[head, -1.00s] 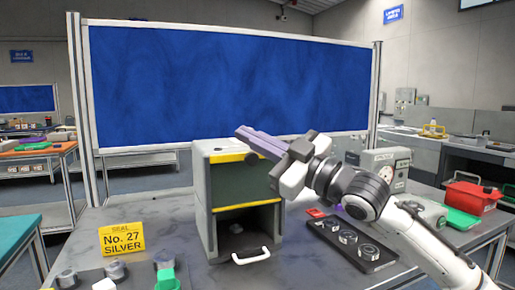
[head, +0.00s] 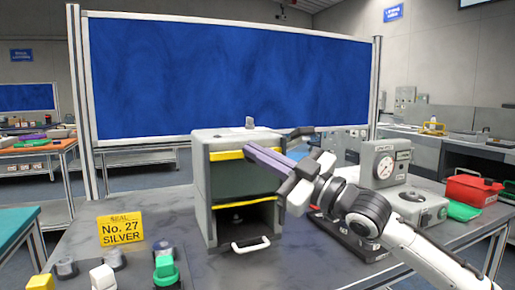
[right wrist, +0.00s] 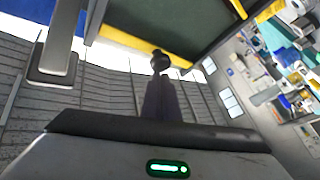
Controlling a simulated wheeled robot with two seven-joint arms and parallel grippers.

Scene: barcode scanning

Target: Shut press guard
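The press (head: 203,190) is a grey box at the middle of the bench. Its dark green guard panel (head: 232,180), edged by yellow bars, covers the upper front. Below the lower yellow bar (head: 240,204) the front is a dark opening. A white handle (head: 250,247) sticks out at the bottom. My right gripper (head: 268,160) is at the panel's right side, its purple bar-like part across the upper right corner. In the right wrist view a black knob (right wrist: 160,60) shows before the yellow edge; contact is unclear. The finger gap is not clear. My left gripper is not in view.
A yellow sign (head: 121,230) stands to the left. Small parts and a green piece (head: 165,268) lie at the front left. A gauge unit (head: 385,162), a red box (head: 472,189) and a dark tray (head: 350,240), partly behind my arm, are to the right.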

